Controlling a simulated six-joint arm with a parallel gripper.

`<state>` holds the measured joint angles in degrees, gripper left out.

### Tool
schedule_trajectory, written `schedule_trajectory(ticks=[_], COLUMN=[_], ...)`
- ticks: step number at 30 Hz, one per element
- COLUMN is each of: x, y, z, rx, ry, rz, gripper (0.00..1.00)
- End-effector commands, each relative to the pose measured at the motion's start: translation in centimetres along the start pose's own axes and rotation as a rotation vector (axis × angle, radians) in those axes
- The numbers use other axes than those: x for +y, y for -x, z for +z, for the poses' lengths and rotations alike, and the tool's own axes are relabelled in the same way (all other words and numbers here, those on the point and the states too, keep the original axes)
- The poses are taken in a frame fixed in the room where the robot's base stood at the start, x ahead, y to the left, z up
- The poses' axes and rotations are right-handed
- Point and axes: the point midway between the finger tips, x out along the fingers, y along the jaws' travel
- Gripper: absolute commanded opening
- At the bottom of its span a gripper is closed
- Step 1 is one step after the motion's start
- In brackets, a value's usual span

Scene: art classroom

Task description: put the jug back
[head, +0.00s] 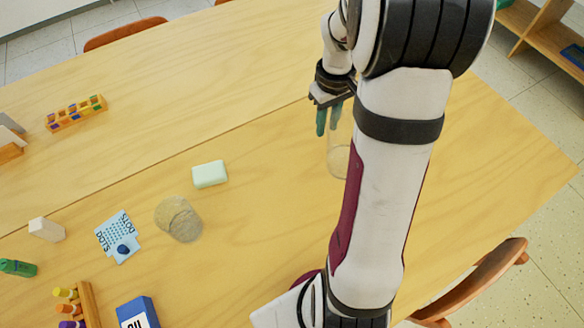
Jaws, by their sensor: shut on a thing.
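A clear glass jug (338,162) stands or hangs upright just under my gripper, right of the table's middle. Its right side is hidden behind my arm, and I cannot tell whether its base touches the table. My gripper (328,121) has teal fingertips pointing down and is shut on the jug at its upper left part. The wooden table (260,245) is below.
A blue box (138,312) and several small bottles lie at front left. A chair (475,287) is at right. The far tabletop is mostly clear.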

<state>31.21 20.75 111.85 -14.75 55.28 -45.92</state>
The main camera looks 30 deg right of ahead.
Motion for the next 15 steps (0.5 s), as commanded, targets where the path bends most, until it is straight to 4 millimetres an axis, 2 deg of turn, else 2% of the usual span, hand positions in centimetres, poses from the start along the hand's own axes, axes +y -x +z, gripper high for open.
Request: schedule_trajectory(ticks=[5, 15], x=[-1.8, -7.0], y=[-1.6, -6.1], z=[-1.7, -7.2], rx=[-0.004, -0.002], ry=[0.008, 0.006], rz=[-0.002, -0.001], gripper=[0.00, 0.00])
